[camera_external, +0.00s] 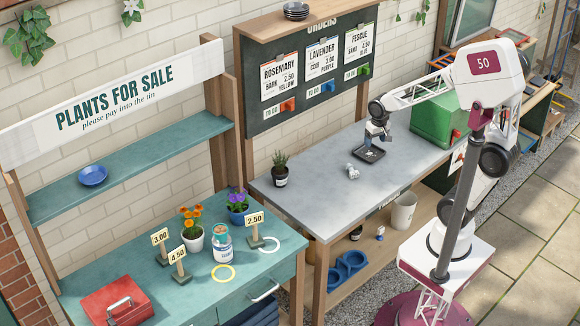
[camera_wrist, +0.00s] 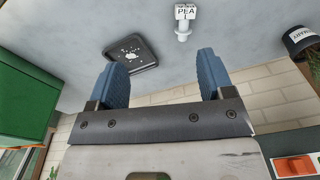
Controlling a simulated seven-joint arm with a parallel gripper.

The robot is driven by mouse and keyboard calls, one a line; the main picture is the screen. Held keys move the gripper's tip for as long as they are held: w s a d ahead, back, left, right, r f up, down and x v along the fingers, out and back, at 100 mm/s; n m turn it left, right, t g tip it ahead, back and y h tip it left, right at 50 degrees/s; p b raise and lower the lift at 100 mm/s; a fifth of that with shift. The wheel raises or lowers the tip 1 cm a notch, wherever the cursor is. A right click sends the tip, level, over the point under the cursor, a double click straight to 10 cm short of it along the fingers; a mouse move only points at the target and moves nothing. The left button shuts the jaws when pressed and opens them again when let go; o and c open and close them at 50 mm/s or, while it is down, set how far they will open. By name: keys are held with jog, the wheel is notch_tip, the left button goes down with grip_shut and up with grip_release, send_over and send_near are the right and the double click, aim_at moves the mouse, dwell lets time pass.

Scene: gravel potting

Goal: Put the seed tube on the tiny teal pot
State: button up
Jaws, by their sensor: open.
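My gripper (camera_external: 376,134) hangs over the grey bench, close to the dark tray (camera_external: 369,153). In the wrist view its two blue fingers (camera_wrist: 162,55) are wide apart with nothing between them. A small white piece marked PEA (camera_wrist: 184,22) lies beyond the fingers on the bench; it also shows in the external view (camera_external: 352,171), left of the tray. I cannot tell whether it is the seed tube. A small white-and-blue item (camera_external: 379,232) stands on the lower shelf, too small to identify. I cannot make out a tiny teal pot for certain.
The dark tray (camera_wrist: 131,52) holds pale specks. A green box (camera_external: 436,118) stands right of it. A black labelled pot with a plant (camera_external: 281,179) stands at the bench's left end. Flower pots, a tin (camera_external: 222,246) and price signs occupy the teal counter. The bench middle is mostly clear.

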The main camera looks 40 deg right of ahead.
jog(key=m+g, duration=0.1)
jog(key=m, duration=0.1)
send_over(354, 172)
jog(key=f, duration=1.2)
jog(key=shift+w+f, duration=0.25)
jog(key=shift+f, duration=1.3)
jog(key=shift+f, duration=0.1)
jog(key=shift+s+f, duration=0.2)
jog(key=shift+f, duration=2.3)
